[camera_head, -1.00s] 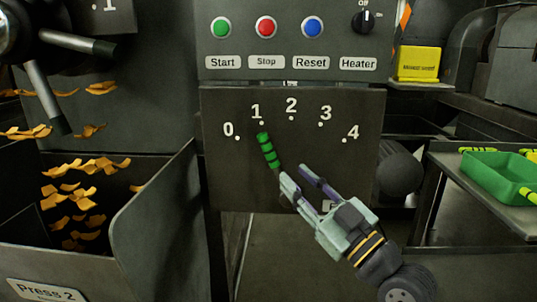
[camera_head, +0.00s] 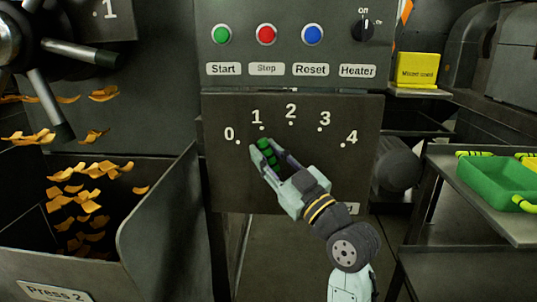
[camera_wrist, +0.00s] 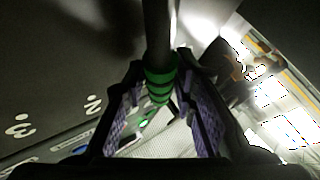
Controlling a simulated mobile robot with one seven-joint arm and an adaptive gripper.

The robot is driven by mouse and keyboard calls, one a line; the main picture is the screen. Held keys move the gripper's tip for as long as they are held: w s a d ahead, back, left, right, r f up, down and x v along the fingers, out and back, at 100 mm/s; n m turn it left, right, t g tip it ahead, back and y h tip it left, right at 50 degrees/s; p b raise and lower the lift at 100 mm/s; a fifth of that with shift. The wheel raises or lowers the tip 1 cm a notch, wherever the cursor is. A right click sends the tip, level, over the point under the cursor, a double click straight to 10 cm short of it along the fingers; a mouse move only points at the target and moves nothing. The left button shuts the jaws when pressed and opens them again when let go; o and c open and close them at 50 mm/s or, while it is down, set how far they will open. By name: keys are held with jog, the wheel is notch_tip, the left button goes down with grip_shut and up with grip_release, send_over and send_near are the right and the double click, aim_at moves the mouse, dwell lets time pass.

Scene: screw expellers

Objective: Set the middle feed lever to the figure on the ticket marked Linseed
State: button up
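The feed lever with a green ribbed grip (camera_head: 267,149) stands on a dark panel (camera_head: 225,180) marked 0 to 4, and leans toward the 1. My gripper (camera_head: 262,147) reaches up from the lower right with its fingers on either side of the green grip. In the wrist view the lever's green grip (camera_wrist: 160,82) lies between the two purple-padded fingers, with gaps still showing, so the gripper looks open. No ticket reading Linseed can be made out. A yellow ticket (camera_head: 417,70) at the upper right seems to read "Mixed seed".
Above are green, red and blue buttons and a Heater knob (camera_head: 362,22). A sign reading Press 2 (camera_head: 54,291) is on the bin at lower left. A spoked handwheel (camera_head: 40,70) is at upper left. A green tray (camera_head: 490,185) sits on a table at right.

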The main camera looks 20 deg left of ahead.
grip_shut()
dwell(0.4)
jog(key=shift+w+d+f+m+t+b, duration=0.15)
jog(key=shift+d+m+t+b, duration=0.15)
jog(key=shift+b, duration=0.3)
jog(key=d+m+t+b, duration=0.2)
jog(key=d+m+t, duration=0.1)
jog(key=m, duration=0.1)
jog(key=shift+w+r+b, duration=0.35)
jog(key=shift+b, duration=0.05)
jog(key=shift+w+d+r+m+t, duration=0.1)
jog(key=shift+d+r+m+t, duration=0.2)
jog(key=shift+m+t, duration=0.35)
jog(key=shift+o, duration=0.5)
grip_release()
